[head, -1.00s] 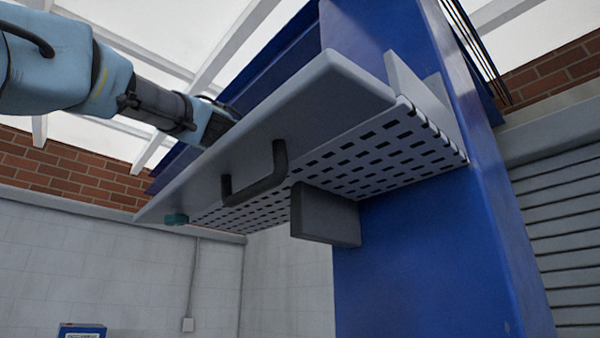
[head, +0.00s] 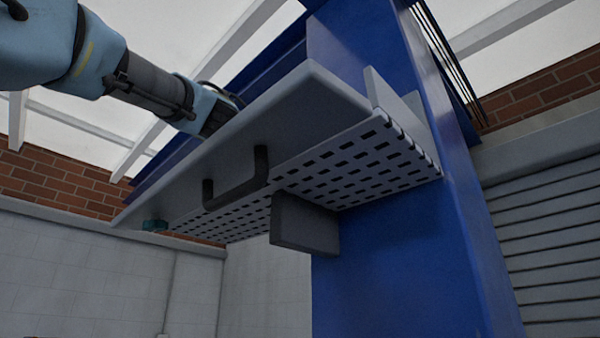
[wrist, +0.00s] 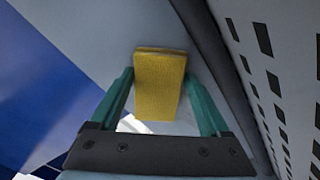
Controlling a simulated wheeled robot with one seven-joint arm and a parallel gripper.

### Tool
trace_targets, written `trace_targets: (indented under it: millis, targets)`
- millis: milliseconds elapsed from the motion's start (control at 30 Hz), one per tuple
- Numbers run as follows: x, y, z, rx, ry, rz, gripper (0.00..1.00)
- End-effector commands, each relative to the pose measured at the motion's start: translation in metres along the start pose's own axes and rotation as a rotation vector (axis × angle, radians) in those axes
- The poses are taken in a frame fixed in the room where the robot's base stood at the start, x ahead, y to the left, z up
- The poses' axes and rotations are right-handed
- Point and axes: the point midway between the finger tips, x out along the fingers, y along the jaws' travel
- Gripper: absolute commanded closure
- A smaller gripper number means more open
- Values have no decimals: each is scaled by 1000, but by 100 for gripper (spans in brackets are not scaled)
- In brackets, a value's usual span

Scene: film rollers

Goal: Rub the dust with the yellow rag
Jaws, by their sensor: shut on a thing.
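The yellow rag (wrist: 158,88) shows in the wrist view as a thick block. My gripper (wrist: 158,76) has its teal fingers on either side of the rag and is shut on it. A pale grey surface lies close beyond the rag; I cannot tell whether the rag touches it. In the head view my arm reaches behind the upper edge of the grey panel (head: 300,98), which hides the fingers and the rag. I cannot make out any dust in either view.
The panel carries a dark handle (head: 236,181), and a slotted plate (head: 375,165) runs beneath it with a grey block (head: 303,224) below. A blue column (head: 400,240) stands behind. A small teal piece (head: 155,225) sits at the panel's left end. Open air lies below left.

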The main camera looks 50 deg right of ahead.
Motion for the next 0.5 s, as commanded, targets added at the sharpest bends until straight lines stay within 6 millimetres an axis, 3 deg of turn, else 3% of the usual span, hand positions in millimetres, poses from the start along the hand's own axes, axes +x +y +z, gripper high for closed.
trace_targets:
  millis: [500]
  targets:
    - [0,22,27,-1,-8,4,64]
